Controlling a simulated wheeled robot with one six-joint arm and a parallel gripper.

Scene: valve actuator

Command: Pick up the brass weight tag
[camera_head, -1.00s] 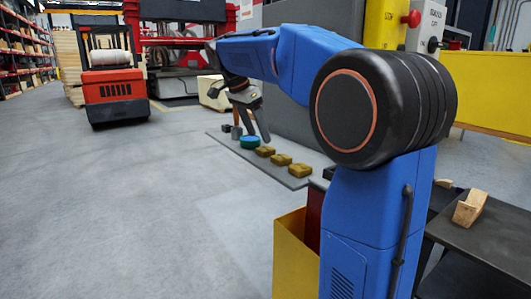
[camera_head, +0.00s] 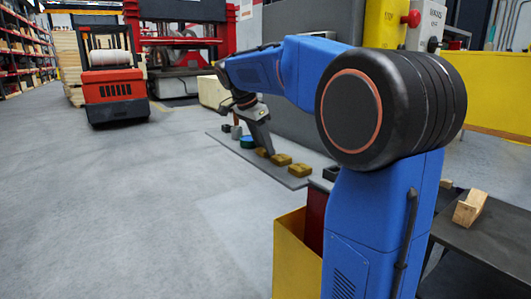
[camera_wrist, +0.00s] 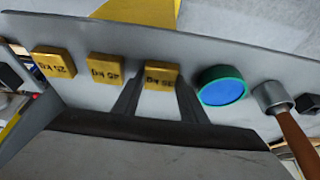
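Three brass-yellow weight tags with black kg markings stand in a row on a grey shelf (camera_wrist: 222,58). In the wrist view they are a left tag (camera_wrist: 53,62), a middle tag (camera_wrist: 105,67) and a right tag (camera_wrist: 161,76); the markings look inverted and the right one is hard to read. My gripper (camera_wrist: 158,82) is open, its two dark fingers apart on either side of the right tag. I cannot tell whether they touch it. In the head view my gripper (camera_head: 267,152) is down at the row's far end, partly hiding that tag (camera_head: 261,152).
A green-rimmed blue round object (camera_wrist: 222,86) sits close beside the right finger. Beyond it are a hammer-like tool (camera_wrist: 274,96) with a wooden handle and a small black block (camera_wrist: 307,103). A red forklift (camera_head: 113,92) stands far left; the floor between is open.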

